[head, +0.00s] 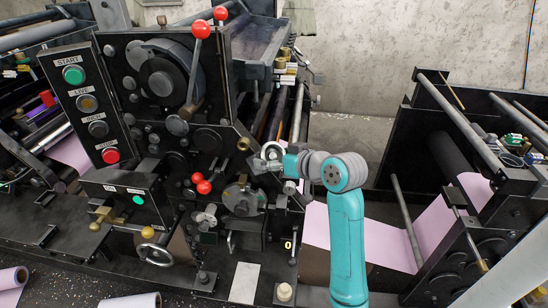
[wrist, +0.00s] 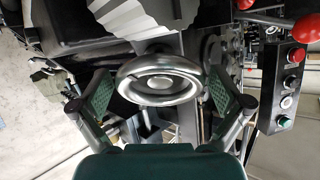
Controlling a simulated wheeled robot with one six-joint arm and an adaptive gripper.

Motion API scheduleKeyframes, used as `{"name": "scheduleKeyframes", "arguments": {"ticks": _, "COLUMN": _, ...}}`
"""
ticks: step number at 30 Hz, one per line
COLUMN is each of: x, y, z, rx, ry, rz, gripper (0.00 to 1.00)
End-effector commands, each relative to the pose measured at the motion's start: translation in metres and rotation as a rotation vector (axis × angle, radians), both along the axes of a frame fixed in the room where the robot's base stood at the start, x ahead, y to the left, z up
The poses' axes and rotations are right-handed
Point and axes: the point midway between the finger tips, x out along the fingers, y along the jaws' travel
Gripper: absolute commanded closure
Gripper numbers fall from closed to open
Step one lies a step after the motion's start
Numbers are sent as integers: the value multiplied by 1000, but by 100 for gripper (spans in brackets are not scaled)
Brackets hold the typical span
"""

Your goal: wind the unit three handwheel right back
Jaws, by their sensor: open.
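A silver handwheel (wrist: 158,88) with a round rim and a central hub fills the middle of the wrist view. My gripper (wrist: 160,82) is open, with one green-padded finger on each side of the wheel. Gaps show between the pads and the rim. In the head view my gripper (head: 272,160) is at the right side of the black press, by a silver ring (head: 271,150) that looks like the same wheel. It is partly hidden there. I see no unit number on it.
A second handwheel (head: 160,255) sits low on the press. Red-knobbed levers (head: 201,30) stand above, and a button panel (head: 90,103) is at left. A pink web (head: 400,235) runs to the right-hand frame. Pale wall lies behind.

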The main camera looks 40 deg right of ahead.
Motion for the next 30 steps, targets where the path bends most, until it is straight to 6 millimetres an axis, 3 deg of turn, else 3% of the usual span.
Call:
{"name": "scheduleKeyframes", "arguments": {"ticks": 5, "x": 0, "y": 0, "z": 0, "rx": 0, "ry": 0, "rz": 0, "gripper": 0}}
{"name": "scheduleKeyframes", "arguments": {"ticks": 11, "x": 0, "y": 0, "z": 0, "rx": 0, "ry": 0, "rz": 0, "gripper": 50}}
{"name": "scheduleKeyframes", "arguments": {"ticks": 22, "x": 0, "y": -1, "z": 0, "rx": -30, "ry": -2, "rz": 28, "gripper": 50}}
{"name": "scheduleKeyframes", "arguments": {"ticks": 30, "x": 0, "y": -2, "z": 0, "rx": -152, "ry": -7, "rz": 141, "gripper": 50}}
